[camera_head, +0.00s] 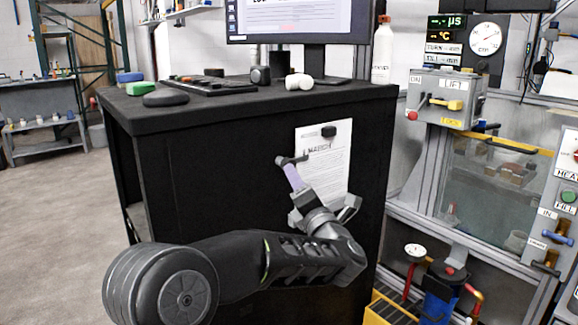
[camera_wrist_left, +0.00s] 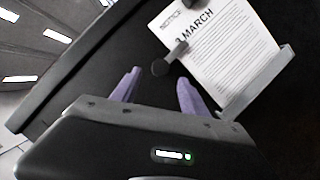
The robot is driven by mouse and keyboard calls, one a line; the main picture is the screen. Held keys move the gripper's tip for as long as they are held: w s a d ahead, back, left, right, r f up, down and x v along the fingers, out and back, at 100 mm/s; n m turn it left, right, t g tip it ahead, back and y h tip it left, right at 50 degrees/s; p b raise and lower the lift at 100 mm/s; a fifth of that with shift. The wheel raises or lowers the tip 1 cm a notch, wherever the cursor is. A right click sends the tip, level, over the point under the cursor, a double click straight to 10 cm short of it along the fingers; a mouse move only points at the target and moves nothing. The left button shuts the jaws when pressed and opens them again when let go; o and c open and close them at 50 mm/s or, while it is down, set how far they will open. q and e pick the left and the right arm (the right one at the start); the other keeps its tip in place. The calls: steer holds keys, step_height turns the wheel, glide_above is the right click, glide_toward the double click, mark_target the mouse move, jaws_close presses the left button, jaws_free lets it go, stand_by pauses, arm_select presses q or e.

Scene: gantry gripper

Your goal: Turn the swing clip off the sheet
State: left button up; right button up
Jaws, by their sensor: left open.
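A white printed sheet (camera_head: 335,158) hangs on the front of a black cabinet; it also shows in the left wrist view (camera_wrist_left: 225,45). The dark swing clip (camera_head: 300,158) lies across the sheet's left edge, its bar on the paper and its round end (camera_wrist_left: 160,68) off the paper. My left gripper (camera_head: 290,170) is open with purple fingers. In the left wrist view, the clip's round end shows between and just beyond the fingertips (camera_wrist_left: 159,76); I cannot tell whether they touch it. My wrist hides the sheet's lower part in the head view. My right gripper is not in view.
A black magnet-like block (camera_head: 328,131) sits at the sheet's top. A grey ledge (camera_wrist_left: 258,85) runs along its bottom edge. The cabinet top (camera_head: 225,98) holds a keyboard, monitor and small items. A lever panel (camera_head: 445,97) stands to the right. Open floor lies left.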

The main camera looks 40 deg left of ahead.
arm_select(q)
steer(key=x, duration=0.7)
steer(key=shift+w+a+r, duration=0.1)
steer(key=shift+w+a, duration=0.1)
steer(key=shift+a, duration=0.15)
steer(key=shift+c, duration=0.5)
jaws_close()
steer(key=shift+d, duration=0.1)
stand_by(0.5)
